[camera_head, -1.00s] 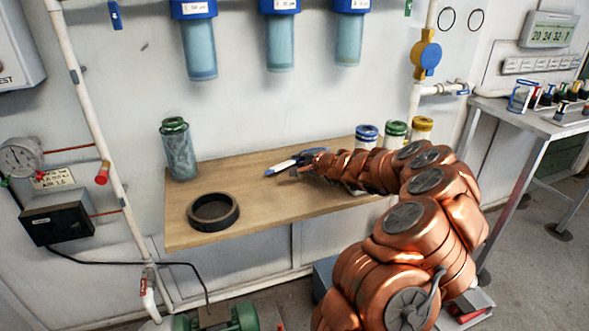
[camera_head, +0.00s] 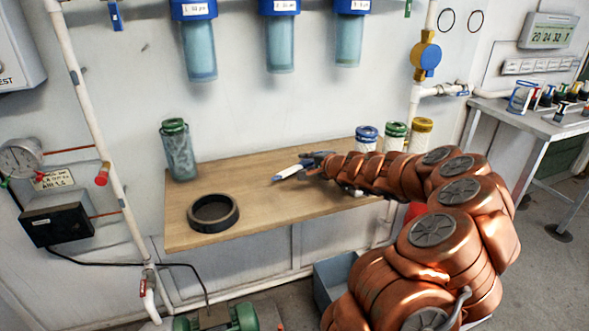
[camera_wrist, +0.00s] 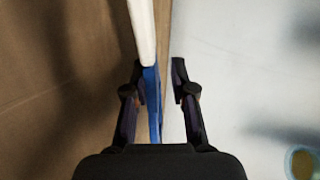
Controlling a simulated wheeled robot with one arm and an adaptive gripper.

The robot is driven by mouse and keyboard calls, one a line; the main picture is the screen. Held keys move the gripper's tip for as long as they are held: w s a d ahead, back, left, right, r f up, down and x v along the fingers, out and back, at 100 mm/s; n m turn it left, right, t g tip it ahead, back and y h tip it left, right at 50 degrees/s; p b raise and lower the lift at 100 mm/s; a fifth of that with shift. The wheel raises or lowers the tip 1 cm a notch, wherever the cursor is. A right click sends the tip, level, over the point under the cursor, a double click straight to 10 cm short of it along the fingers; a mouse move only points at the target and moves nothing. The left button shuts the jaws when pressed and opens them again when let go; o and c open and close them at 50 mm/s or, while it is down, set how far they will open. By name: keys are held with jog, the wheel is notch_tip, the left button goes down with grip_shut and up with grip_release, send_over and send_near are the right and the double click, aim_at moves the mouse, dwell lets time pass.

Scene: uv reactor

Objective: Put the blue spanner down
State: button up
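In the wrist view the spanner (camera_wrist: 152,95) runs between the two fingers of my gripper (camera_wrist: 158,78). The fingers stand apart, with a clear gap between the spanner and the right finger. The spanner is close to the left finger; contact is unclear.
A black ring (camera_head: 213,226) lies at the bench's front left. A green-lidded jar (camera_head: 178,155) stands at the back left. Jars with blue (camera_head: 367,132), green (camera_head: 396,129) and yellow lids (camera_head: 421,125) stand behind my arm. Blue-topped filter housings (camera_head: 198,45) hang on the wall above.

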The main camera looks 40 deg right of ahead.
jog(key=shift+v, duration=1.95)
notch_tip(320, 180, up, 7)
jog(key=s+p, duration=0.2)
jog(key=p, duration=0.3)
jog(key=shift+s, duration=0.4)
